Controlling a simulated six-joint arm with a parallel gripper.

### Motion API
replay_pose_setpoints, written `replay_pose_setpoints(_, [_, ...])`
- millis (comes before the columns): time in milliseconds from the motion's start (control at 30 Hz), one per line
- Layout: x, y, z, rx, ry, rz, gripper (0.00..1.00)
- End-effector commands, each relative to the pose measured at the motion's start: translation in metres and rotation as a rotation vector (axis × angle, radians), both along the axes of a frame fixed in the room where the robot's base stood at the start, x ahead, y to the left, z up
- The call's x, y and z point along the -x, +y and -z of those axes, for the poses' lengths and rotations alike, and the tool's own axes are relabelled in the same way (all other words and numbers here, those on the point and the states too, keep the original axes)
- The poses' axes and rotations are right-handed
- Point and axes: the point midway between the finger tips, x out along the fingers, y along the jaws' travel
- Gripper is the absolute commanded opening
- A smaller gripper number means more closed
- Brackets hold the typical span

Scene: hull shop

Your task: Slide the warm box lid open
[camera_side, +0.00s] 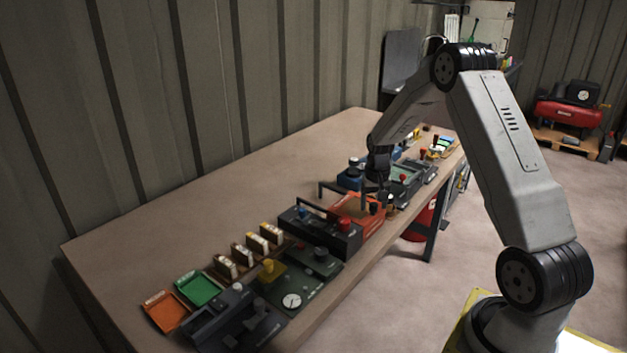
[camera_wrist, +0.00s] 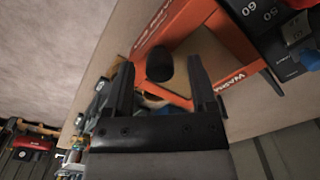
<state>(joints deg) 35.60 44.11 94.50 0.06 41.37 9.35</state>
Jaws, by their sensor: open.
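My gripper (camera_side: 379,190) hangs above the bench over the orange piece, its fingers pointing down. In the wrist view my gripper (camera_wrist: 160,78) is open, and a black round knob (camera_wrist: 160,64) shows between the fingertips; I cannot tell whether they touch it. The orange frame (camera_wrist: 178,30) has dark lettering starting "WASH". It also shows in the side view (camera_side: 350,212). A dark box (camera_side: 318,232) with a long handle and a red knob stands beside it. No label reading warm box is legible, so I cannot tell which piece has the lid.
The wooden bench (camera_side: 200,225) is crowded along its front edge and bare toward the wall. A green tray (camera_side: 197,289), an orange tray (camera_side: 165,312) and dark panels are at the near end.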

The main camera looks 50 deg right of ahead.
Motion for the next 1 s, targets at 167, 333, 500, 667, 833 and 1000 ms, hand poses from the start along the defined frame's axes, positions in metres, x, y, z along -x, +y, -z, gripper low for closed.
replay_pose_setpoints(167, [0.0, 0.0, 0.0057, 0.0, 0.0, 0.0, 0.73])
replay_pose_setpoints(333, [-0.0001, -0.0001, 0.0057, 0.0, 0.0, 0.0, 0.73])
replay_pose_setpoints(500, [-0.0001, -0.0001, 0.0055, 0.0, 0.0, 0.0, 0.32])
replay_pose_setpoints(667, [0.0, 0.0, 0.0054, 0.0, 0.0, 0.0, 0.0])
replay_pose_setpoints(833, [-0.0001, 0.0001, 0.0053, 0.0, 0.0, 0.0, 0.0])
replay_pose_setpoints(1000, [-0.0001, 0.0001, 0.0052, 0.0, 0.0, 0.0, 0.0])
